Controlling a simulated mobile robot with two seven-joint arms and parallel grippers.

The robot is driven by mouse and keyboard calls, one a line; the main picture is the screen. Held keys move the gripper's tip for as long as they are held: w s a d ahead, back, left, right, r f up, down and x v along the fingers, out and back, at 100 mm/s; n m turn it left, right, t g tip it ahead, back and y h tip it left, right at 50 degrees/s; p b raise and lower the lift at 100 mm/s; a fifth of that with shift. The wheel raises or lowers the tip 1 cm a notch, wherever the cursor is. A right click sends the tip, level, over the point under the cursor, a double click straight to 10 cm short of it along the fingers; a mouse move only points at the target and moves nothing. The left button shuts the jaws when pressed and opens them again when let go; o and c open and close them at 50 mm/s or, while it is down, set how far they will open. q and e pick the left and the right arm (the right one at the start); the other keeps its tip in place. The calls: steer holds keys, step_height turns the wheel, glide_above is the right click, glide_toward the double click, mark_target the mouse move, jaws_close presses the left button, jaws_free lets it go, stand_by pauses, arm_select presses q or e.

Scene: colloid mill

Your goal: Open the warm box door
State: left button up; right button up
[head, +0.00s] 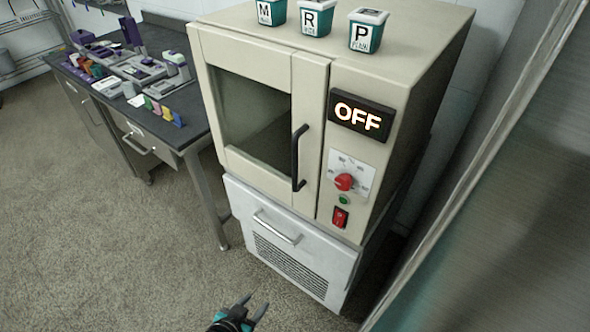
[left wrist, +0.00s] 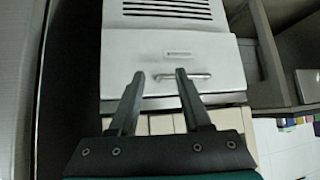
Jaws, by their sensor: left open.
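The warm box (head: 400,62) is a cream cabinet with a dark glass window in its front door (head: 250,110). The door is shut. Its black vertical handle (head: 298,158) is at the door's right edge, and nothing holds it. My left gripper (head: 255,303) is open and empty, low in front of the cabinet and well away from the handle. In the left wrist view my left gripper (left wrist: 160,73) has its two fingers apart, with the white lower cabinet behind them. The door handle cannot be made out there. My right gripper is not in view.
Below the box is a white cabinet (head: 318,262) with its own metal handle (head: 277,228). An OFF display (head: 361,115) and red knob (head: 344,182) are right of the door. Lidded tubs (head: 316,18) stand on top. A cluttered desk (head: 190,128) is left. Floor in front is clear.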

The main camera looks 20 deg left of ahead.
arm_select(q)
steer(key=w+r+t+b, duration=0.1)
steer(key=w+r+t, duration=0.15)
steer(key=r, duration=0.35)
steer(key=w+r+t+b, duration=0.1)
steer(key=w+r+t, duration=0.1)
steer(key=w+r, duration=0.3)
steer(key=t+h+b, duration=0.1)
steer(key=t+h, duration=0.1)
steer(key=t, duration=0.2)
glide_toward(294, 157)
steer(key=w, duration=0.3)
steer(key=w+d+b, duration=0.1)
steer(key=w, duration=0.3)
steer(key=w+b, duration=0.1)
steer(key=w, duration=0.2)
steer(key=shift+w+d+r, duration=0.15)
steer(key=shift+w+d, duration=0.1)
steer(key=shift+d, duration=0.15)
jaws_close()
